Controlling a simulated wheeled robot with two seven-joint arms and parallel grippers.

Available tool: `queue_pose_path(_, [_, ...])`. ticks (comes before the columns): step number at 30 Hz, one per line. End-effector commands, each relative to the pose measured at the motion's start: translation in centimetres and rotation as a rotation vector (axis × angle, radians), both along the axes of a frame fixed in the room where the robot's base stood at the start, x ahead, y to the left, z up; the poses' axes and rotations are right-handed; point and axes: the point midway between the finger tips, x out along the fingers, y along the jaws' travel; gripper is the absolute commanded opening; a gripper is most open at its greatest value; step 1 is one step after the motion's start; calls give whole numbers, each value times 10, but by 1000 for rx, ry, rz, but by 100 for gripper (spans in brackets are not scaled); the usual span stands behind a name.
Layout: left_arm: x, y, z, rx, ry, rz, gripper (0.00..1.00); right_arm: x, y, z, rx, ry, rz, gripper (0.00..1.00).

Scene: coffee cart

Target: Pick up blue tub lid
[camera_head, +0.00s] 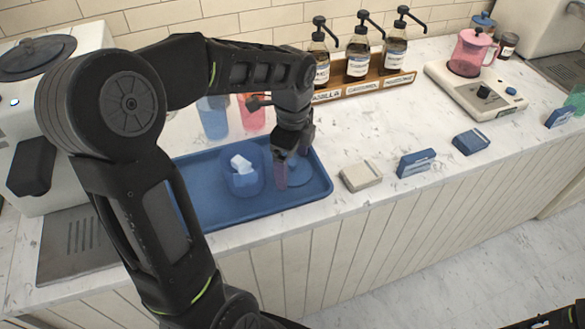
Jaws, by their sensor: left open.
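The blue tub lid (299,174) lies flat on the right part of the blue tray (222,209), partly hidden by my left gripper. My left gripper (292,162) points down over the lid with its fingers apart. I cannot tell whether the fingers touch the lid. An open blue tub (241,184) with white contents stands on the tray just left of the gripper.
A beige box (361,176) and two blue boxes (416,163) (471,141) lie right of the tray. Syrup bottles (358,57) stand in a wooden rack behind. A blue cup (212,118) and a red cup (251,113) stand behind the tray. A scale (476,92) is farther right.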

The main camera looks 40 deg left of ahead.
Motion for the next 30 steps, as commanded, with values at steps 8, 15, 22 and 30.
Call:
queue_pose_path(8, [0,0,0,0,0,0,90,0,0,0,0,0,0,0])
queue_pose_path(15, [0,0,0,0,0,-1,73,0,0,0,0,0,0,0])
queue_pose_path(22, [0,0,0,0,0,0,54,0,0,0,0,0,0,0])
queue_pose_path(30, [0,0,0,0,0,-1,45,0,0,0,0,0,0,0])
